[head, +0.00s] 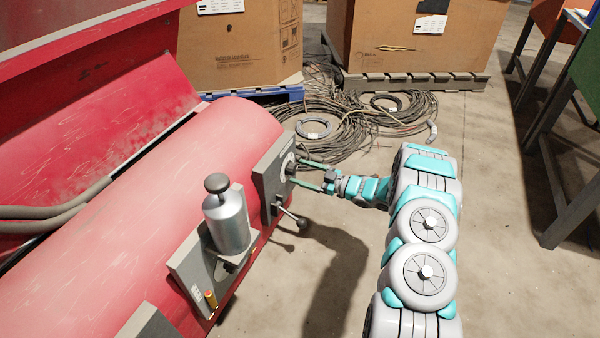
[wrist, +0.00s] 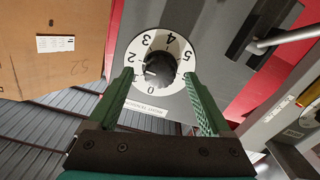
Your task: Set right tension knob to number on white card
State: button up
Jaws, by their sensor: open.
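The tension knob (wrist: 160,70) is dark and sits in the middle of a white dial (wrist: 183,67) numbered 0 to 5, on a grey plate. A pale mark at the knob's lower left points near the 1. In the head view the dial (head: 286,163) is on the plate at the red machine's right end. My gripper (head: 298,173) is open, its green fingers reaching toward the knob. In the wrist view its fingertips (wrist: 160,74) stand on both sides of the knob, apart from it. I cannot tell which paper is the white card; no number on one is legible.
A lever with a dark ball (head: 302,223) juts out below the dial plate. A silver canister (head: 227,220) stands to its left. Coiled cables (head: 350,120) lie on the floor behind. Cardboard boxes (head: 240,50) with white labels stand at the back.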

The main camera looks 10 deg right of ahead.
jog(key=shift+w+a, duration=0.35)
jog(key=shift+a, duration=0.1)
grip_shut()
dwell(0.5)
